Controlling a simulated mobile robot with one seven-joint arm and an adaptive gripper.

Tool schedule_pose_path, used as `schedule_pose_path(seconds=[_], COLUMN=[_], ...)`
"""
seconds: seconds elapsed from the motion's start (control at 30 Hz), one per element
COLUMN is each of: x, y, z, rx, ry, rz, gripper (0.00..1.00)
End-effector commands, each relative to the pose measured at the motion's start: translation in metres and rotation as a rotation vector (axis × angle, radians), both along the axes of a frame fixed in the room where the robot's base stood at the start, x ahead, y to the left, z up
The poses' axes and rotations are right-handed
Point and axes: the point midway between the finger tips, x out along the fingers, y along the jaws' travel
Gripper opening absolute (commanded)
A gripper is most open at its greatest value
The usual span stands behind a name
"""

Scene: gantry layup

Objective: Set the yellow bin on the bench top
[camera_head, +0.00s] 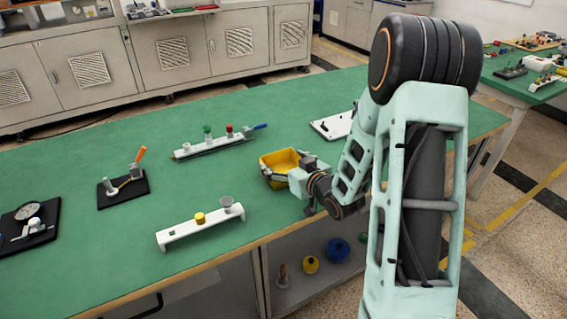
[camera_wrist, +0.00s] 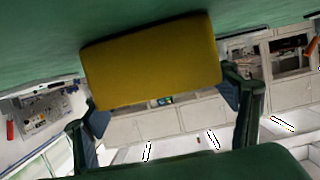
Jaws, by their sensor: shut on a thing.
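The yellow bin (camera_head: 280,162) is at the near right part of the green bench top (camera_head: 120,240), close to the front edge. My gripper (camera_head: 288,177) is shut on the bin, with its fingers at the bin's sides. In the wrist view the bin (camera_wrist: 150,60) fills the space between the two fingers (camera_wrist: 165,106), with the green surface just above it in the picture. The bin looks roughly level and its open top shows in the head view. I cannot tell whether its underside touches the bench or hangs slightly above it.
A white rail with a yellow and a grey knob (camera_head: 200,226) lies left of the bin. A rail with coloured knobs (camera_head: 215,143) lies behind it, and a white plate (camera_head: 333,126) lies behind right. A black base with an orange handle (camera_head: 123,190) stands farther left.

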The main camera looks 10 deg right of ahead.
Motion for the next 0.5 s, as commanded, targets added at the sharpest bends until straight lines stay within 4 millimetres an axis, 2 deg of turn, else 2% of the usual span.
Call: schedule_pose_path(seconds=[0.27,0.3,0.43,0.5], x=[0.0003,0.0001,0.0,0.0], y=[0.0001,0.0,0.0001,0.0001], z=[-0.0034,-0.0023,-0.002,-0.002], rx=[0.001,0.0,0.0,0.0], ry=[-0.002,-0.001,-0.001,-0.001], rz=[0.0,0.0,0.0,0.0], gripper=[0.53,0.82,0.97,0.97])
